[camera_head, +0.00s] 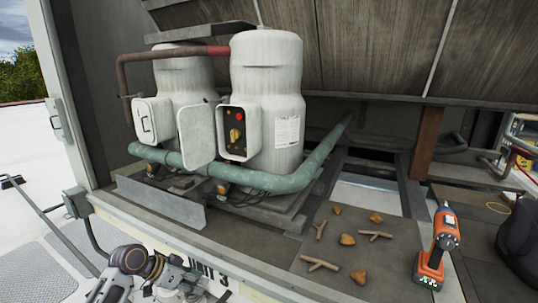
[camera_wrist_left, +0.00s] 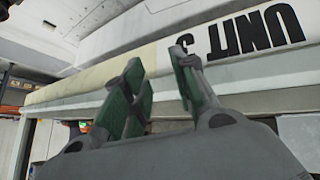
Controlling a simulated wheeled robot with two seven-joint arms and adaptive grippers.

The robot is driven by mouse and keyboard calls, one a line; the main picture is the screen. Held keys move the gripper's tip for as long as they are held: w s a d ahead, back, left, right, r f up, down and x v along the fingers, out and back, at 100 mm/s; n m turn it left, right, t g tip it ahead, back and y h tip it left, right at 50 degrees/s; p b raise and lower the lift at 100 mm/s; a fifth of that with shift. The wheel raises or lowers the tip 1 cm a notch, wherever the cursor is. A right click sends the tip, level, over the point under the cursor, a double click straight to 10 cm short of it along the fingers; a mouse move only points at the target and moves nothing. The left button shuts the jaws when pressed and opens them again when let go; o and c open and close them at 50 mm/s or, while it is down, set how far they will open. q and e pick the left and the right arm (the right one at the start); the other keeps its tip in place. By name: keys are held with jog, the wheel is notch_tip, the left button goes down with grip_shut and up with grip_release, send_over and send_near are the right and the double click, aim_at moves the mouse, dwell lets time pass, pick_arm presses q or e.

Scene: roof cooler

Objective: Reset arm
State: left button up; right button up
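My left arm comes in at the bottom left of the head view. My left gripper (camera_head: 200,283) is low in front of the unit's front ledge, by the "UNIT 3" lettering. In the left wrist view its two green-padded fingers (camera_wrist_left: 158,62) stand apart with nothing between them. The ledge with the lettering (camera_wrist_left: 250,32) shows upside down beyond the fingers. I cannot make out my right gripper in either view.
Two white tanks (camera_head: 276,75) stand behind, one with an open control box (camera_head: 237,132). A green pipe (camera_head: 255,178) runs before them. An orange drill (camera_head: 436,248) stands upright at right. Twigs (camera_head: 320,263) and several brown leaves (camera_head: 347,239) lie on the deck.

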pick_arm(q)
jog(key=s+d+f+n+y, duration=0.2)
jog(key=s+d+f+y, duration=0.1)
jog(key=s+f, duration=0.65)
jog(key=s+a+r+n+y, duration=0.15)
jog(key=s+n+y, duration=0.25)
jog(key=s, duration=1.1)
jog(key=s+a+f+g+p, duration=0.1)
jog(key=a+f, duration=0.1)
jog(key=f, duration=1.4)
jog(key=s+a+f+g+p, duration=0.1)
jog(key=a+f, duration=0.1)
jog(key=f, duration=1.4)
jog(key=s+a+f, duration=0.3)
jog(key=s+f, duration=0.6)
jog(key=s, duration=0.1)
jog(key=s+a+f+p, duration=0.1)
jog(key=s+a+f, duration=0.3)
jog(key=s+f, duration=0.4)
jog(key=shift+s+a+f+g+y, duration=0.2)
jog(key=shift+s+f+g+y, duration=0.2)
jog(key=shift+s, duration=0.75)
pick_arm(e)
jog(key=shift+g, duration=0.3)
jog(key=s, duration=0.1)
jog(key=s+d, duration=0.1)
jog(key=s, duration=0.1)
jog(key=s+d+r, duration=0.1)
jog(key=s, duration=0.1)
jog(key=shift+d+r, duration=0.1)
